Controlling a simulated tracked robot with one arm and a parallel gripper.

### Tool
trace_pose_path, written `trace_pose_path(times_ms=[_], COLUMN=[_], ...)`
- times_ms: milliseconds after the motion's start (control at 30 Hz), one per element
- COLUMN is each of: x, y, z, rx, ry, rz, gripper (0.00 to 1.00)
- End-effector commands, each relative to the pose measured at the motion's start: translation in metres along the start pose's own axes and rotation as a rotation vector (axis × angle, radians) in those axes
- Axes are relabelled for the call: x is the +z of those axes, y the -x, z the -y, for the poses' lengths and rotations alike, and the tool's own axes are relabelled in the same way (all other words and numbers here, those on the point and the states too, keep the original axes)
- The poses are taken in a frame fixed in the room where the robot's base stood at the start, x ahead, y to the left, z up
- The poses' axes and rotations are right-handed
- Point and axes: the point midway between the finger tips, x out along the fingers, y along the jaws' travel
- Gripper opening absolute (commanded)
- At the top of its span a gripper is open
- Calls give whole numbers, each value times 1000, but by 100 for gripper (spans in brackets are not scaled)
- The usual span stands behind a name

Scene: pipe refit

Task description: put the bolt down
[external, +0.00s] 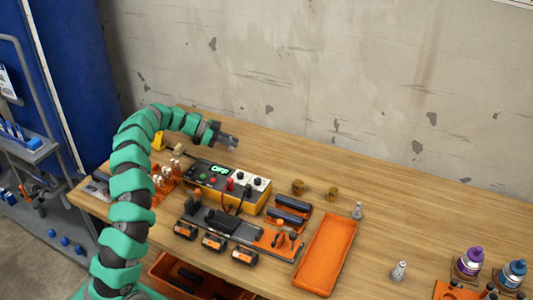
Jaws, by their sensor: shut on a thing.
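My gripper (230,142) is at the end of my green segmented arm, above the back left of the wooden workbench (420,222). It is raised over the bench behind the yellow and grey control box (228,184). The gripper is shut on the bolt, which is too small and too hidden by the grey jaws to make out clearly. An empty-looking orange tray (325,254) lies at the front middle of the bench. A small silver fitting (357,211) stands by the tray's back right corner, and another silver fitting (399,271) stands farther right.
Two brass pieces (298,187) stand behind an orange holder with dark bars (288,212). A tool fixture (240,232) and several black-orange cylinders (214,242) lie left of the tray. Bottles (469,263) stand at the right. The back right bench top is clear.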

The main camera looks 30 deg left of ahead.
Motion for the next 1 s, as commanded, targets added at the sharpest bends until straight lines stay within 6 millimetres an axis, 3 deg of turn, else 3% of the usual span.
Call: trace_pose_path(times_ms=[200, 333, 700, 833, 1000], x=[-35, -49, -88, -84, -60], y=[17, 15, -58, -68, -79], z=[0, 2, 21, 24, 24], rx=[0, -6, -123, -141, -141], ry=[-2, 2, 61, 72, 74], rz=[1, 2, 1, 0, 1], gripper=[0, 0, 0, 0, 0])
